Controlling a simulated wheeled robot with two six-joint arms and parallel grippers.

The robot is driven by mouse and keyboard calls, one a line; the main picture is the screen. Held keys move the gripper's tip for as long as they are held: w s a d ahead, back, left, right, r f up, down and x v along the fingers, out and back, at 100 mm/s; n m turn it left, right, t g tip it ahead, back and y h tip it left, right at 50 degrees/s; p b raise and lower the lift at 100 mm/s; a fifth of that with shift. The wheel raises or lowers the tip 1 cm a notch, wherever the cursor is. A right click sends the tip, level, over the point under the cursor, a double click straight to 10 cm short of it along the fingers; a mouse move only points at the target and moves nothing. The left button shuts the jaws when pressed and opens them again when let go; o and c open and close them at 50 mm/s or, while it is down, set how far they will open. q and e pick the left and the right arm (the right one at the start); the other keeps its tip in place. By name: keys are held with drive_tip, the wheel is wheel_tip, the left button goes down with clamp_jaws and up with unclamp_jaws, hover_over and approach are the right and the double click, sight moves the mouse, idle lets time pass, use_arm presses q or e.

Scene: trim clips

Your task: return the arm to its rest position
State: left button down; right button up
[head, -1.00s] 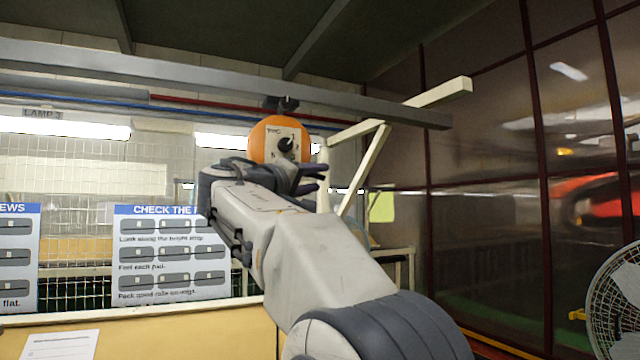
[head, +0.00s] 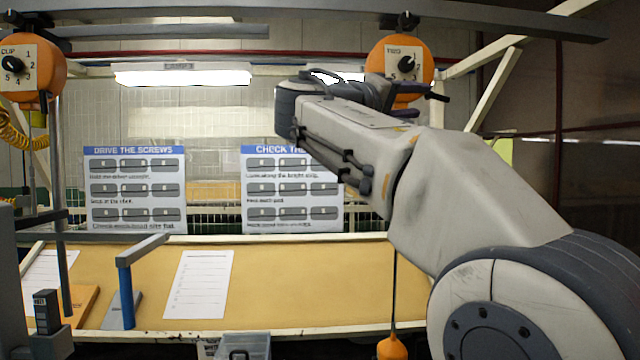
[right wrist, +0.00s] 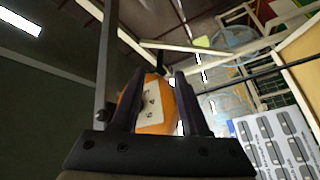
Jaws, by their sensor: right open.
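My right arm (head: 480,200) reaches up and forward across the right half of the head view. Its right gripper (head: 432,92) is raised high, in front of an orange round housing with a dial (head: 402,60). In the right wrist view the two dark fingers (right wrist: 160,78) are apart, with nothing held between them. The orange housing (right wrist: 153,112) shows behind the gap; I cannot tell how far off it is. My left gripper is not in view.
A grey overhead rail (head: 300,12) runs above the arm. A second orange housing (head: 33,68) hangs at left. The tan bench (head: 290,285) holds a paper sheet (head: 200,284) and a blue-grey post (head: 126,290). An orange piece (head: 392,348) hangs on a cord near the arm.

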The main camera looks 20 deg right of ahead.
drive_tip(key=w+a+f+n+t+y, duration=0.2)
drive_tip(key=w+a+f+n+y, duration=0.1)
drive_tip(key=f, duration=0.4)
drive_tip(key=w+a+f+n+t+y, duration=0.1)
drive_tip(key=w+a+f+n+y, duration=0.2)
drive_tip(key=f, duration=0.5)
drive_tip(key=s+a+f+n+g+y, duration=0.1)
drive_tip(key=s+a+f+n+y, duration=0.15)
drive_tip(key=a+f, duration=0.4)
drive_tip(key=s+a+f+n+y, duration=0.1)
drive_tip(key=a+f+y, duration=0.25)
drive_tip(key=f, duration=0.65)
drive_tip(key=s+a+f+g+y, duration=0.2)
drive_tip(key=s+a+f+g, duration=0.1)
drive_tip(key=s+f, duration=0.5)
drive_tip(key=s+a+f+g+y, duration=0.2)
drive_tip(key=s+a+f, duration=0.3)
drive_tip(key=s+f, duration=0.3)
drive_tip(key=s+a+f+g+y, duration=0.3)
drive_tip(key=s+a+f+y, duration=0.1)
drive_tip(key=s+f, duration=0.4)
drive_tip(key=shift+s+a+f+n+g, duration=0.25)
drive_tip(key=shift+s+f+n, duration=0.2)
drive_tip(key=shift+s, duration=0.7)
drive_tip(key=shift+o, duration=0.5)
drive_tip(key=shift+a, duration=0.1)
